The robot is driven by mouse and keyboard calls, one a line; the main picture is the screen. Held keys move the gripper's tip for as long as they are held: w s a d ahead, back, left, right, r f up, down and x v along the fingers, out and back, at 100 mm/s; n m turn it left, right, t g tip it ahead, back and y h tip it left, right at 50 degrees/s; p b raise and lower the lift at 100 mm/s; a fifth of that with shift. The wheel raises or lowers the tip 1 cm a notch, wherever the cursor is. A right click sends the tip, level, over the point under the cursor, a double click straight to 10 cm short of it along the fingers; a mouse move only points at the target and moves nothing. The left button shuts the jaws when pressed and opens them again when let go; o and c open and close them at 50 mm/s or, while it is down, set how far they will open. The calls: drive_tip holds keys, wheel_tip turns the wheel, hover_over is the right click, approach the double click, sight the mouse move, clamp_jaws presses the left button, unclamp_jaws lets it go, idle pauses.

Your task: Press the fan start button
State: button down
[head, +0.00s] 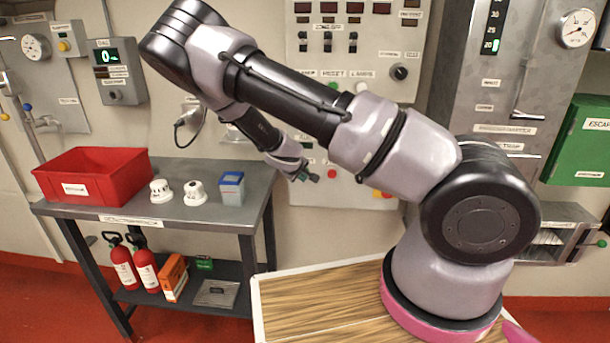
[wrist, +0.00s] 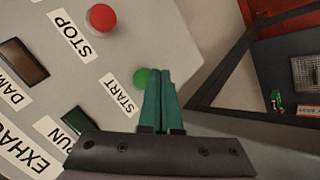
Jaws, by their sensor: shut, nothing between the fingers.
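The green start button (wrist: 141,77) is on a light panel in the wrist view, beside a START label (wrist: 118,93). My gripper (wrist: 160,72) is shut and empty, its two green fingertips together right next to the button and partly covering it. I cannot tell whether the tips touch it. A red button (wrist: 102,17) with a STOP label (wrist: 71,35) sits above and to the left. In the head view my gripper (head: 310,177) is at the wall panel (head: 298,193), and the green button is hidden there.
The metal workbench (head: 140,222) stands left of my gripper, with a red bin (head: 95,165), two white detectors (head: 193,193) and a blue-lidded container (head: 231,188) on top. Fire extinguishers (head: 123,265) stand on its lower shelf. A red button (head: 332,174) is right of my gripper.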

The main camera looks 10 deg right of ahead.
idle(0.4)
drive_tip(key=shift+w+d, duration=0.15)
drive_tip(key=shift+w, duration=0.25)
drive_tip(key=shift+w+d, duration=0.2)
drive_tip(key=shift+w, duration=0.45)
idle(1.0)
drive_tip(key=shift+s, duration=0.1)
drive_tip(key=shift+s+a, duration=0.2)
drive_tip(key=shift+s, duration=0.3)
drive_tip(key=shift+s+a, duration=0.15)
drive_tip(key=shift+s, duration=0.3)
drive_tip(key=shift+s+a, duration=0.25)
drive_tip(key=shift+s, duration=0.55)
drive_tip(key=shift+s+a, duration=0.25)
drive_tip(key=shift+s, duration=0.55)
drive_tip(key=shift+s+a, duration=0.25)
drive_tip(key=shift+s, duration=0.55)
